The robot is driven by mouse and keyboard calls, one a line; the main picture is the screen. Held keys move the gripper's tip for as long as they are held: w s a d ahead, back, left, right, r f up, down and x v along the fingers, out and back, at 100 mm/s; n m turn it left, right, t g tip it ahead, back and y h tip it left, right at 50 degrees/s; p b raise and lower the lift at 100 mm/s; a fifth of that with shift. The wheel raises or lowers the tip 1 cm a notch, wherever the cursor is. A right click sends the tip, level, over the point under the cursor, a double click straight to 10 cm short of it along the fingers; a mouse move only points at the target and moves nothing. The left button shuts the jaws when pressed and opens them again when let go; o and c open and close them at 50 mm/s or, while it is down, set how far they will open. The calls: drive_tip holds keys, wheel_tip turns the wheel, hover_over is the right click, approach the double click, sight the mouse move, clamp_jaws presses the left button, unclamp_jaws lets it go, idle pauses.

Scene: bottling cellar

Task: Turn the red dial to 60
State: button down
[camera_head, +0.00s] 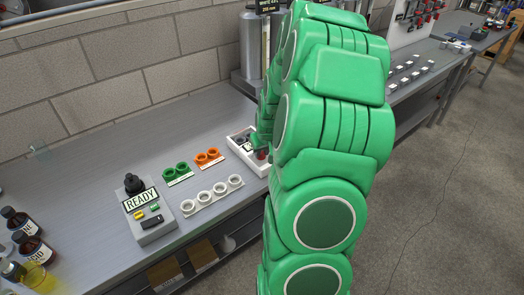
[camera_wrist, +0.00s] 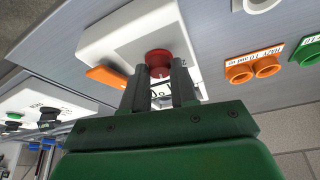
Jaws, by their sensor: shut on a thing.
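The red dial (camera_wrist: 158,60) sits on a white panel (camera_wrist: 112,40) in the wrist view. My gripper (camera_wrist: 160,77) has its two dark fingers closed around the dial's sides. In the head view the red dial (camera_head: 262,154) shows only partly beside the white panel's wall (camera_head: 232,140), with my green arm covering much of it. The dial's scale and its 60 mark are too small or hidden to read.
A grey box with a READY display (camera_head: 140,201) stands on the bench. Green rings (camera_head: 175,171), orange rings (camera_head: 207,157) and white rings (camera_head: 213,193) lie left of the panel. An orange piece (camera_wrist: 106,76) is beside the dial. Brown bottles (camera_head: 22,222) stand at far left.

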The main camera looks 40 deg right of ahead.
drive_tip(key=c, duration=0.9)
unclamp_jaws()
drive_tip(key=shift+r, duration=0.15)
drive_tip(key=v, duration=0.7)
drive_tip(key=shift+r, duration=0.25)
drive_tip(key=shift+s+a, duration=0.1)
drive_tip(key=shift+s, duration=0.05)
